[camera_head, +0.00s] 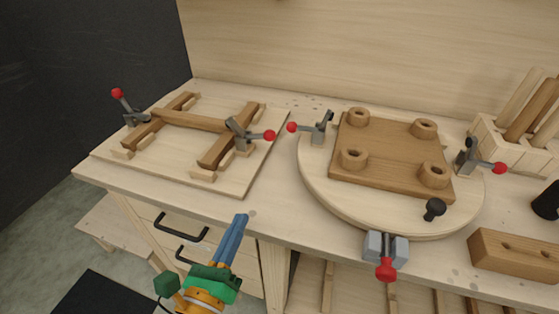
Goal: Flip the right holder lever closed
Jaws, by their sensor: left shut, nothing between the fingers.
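On the flat board (243,178) at the left, an H-shaped wooden chair frame (190,120) lies between two holders with red-knobbed levers. The right holder (241,137) has its lever lying low to the right, its red knob (269,135) beyond the frame's right bar. The left holder (133,115) has its lever raised, with its red knob (117,93) up high. My left gripper (243,218) has blue fingers, shut and empty. It appears in front of the bench edge, below the right holder in the picture and apart from it. My right gripper is not in view.
A round plate (312,165) carries a brown board (392,150) with several ring-shaped sockets. Red-knobbed clamps stand at its left (320,130) and right (467,160). A grey red-knobbed clamp (386,250) sits at the bench front. A wooden block (515,254) lies right.

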